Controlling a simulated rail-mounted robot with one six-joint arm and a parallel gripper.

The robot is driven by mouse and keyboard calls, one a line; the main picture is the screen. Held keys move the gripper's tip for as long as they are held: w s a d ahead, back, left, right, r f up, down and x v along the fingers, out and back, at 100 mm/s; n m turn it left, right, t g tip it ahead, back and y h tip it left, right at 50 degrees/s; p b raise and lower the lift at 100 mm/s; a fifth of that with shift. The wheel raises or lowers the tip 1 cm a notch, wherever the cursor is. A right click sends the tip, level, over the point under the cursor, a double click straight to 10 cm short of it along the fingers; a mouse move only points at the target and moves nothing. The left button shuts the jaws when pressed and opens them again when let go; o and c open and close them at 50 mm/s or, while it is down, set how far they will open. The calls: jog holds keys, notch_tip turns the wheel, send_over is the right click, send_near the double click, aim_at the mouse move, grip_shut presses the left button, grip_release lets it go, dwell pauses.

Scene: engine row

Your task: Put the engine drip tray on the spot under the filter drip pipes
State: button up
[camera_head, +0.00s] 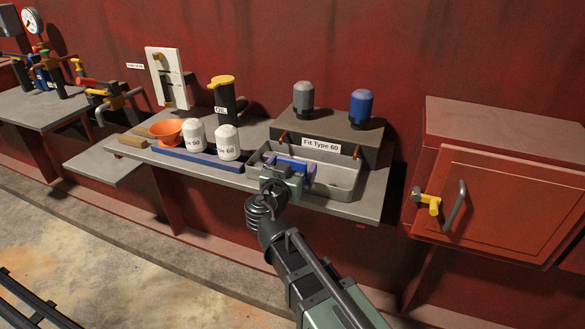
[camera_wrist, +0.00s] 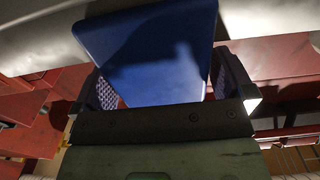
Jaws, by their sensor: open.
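The grey drip tray (camera_head: 345,177) sits on the bench in front of the grey filter block, below two short copper-coloured drip pipes (camera_head: 356,152). A blue handle (camera_head: 292,164) shows on the tray's near left part. My gripper (camera_head: 288,172) is open at this handle. In the wrist view the blue handle (camera_wrist: 150,55) lies between the two fingers of my gripper (camera_wrist: 165,90). A gap shows beside the right finger; contact on the left cannot be told. My gripper hides part of the tray and the spot beneath it.
The filter block (camera_head: 345,138) carries a grey filter (camera_head: 303,98) and a blue filter (camera_head: 361,108). To the left are two white filters (camera_head: 228,142) on a blue tray, an orange funnel (camera_head: 166,131) and an oil can (camera_head: 223,98). A red cabinet (camera_head: 505,195) stands right.

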jog(key=v, duration=1.2)
